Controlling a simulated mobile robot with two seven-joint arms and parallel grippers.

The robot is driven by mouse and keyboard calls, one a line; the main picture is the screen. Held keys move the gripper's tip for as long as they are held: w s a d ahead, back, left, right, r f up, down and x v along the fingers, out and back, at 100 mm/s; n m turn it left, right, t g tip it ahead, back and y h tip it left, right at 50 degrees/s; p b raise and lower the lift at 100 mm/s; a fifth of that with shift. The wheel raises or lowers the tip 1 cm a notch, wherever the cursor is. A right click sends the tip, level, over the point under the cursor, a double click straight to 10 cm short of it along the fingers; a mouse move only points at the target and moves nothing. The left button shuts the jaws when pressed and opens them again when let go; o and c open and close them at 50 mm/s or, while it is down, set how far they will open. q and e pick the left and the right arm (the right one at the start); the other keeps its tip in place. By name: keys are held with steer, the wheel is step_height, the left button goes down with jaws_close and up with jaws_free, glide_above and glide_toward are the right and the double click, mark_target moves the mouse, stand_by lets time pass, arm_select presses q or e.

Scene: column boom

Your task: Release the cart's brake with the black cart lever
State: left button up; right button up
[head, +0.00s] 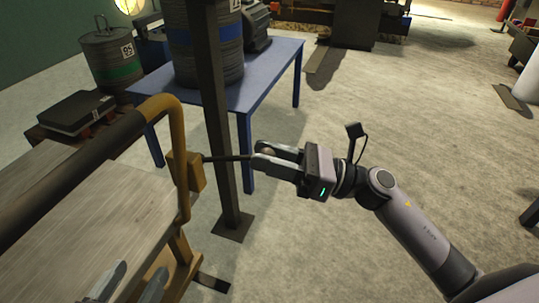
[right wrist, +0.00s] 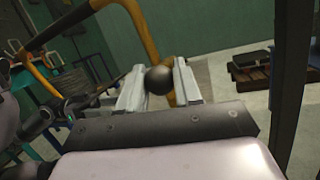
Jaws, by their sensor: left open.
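The black cart lever (head: 227,158) is a thin dark rod running right from a yellow block (head: 187,171) on the cart's frame. Its round dark knob (right wrist: 160,80) shows between the fingers in the right wrist view. My right gripper (head: 267,157) is around the lever's knob end, with a finger on each side; the fingers look closed against the knob. My left gripper (head: 128,285) is open and empty at the bottom left, over the cart's wooden deck (head: 60,215). Its palm is out of view.
The cart has a yellow handle frame with a dark grip bar (head: 80,170). A dark upright post (head: 216,120) stands just behind the lever, its foot plate on the floor. A blue table (head: 262,75) with a drum (head: 203,45) is behind. The floor to the right is mostly clear.

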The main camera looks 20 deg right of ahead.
steer(key=shift+o, duration=0.4)
steer(key=shift+a+f, duration=0.1)
steer(key=shift+f, duration=0.2)
steer(key=shift+r, duration=0.1)
steer(key=v, duration=0.7)
steer(key=shift+p, duration=0.3)
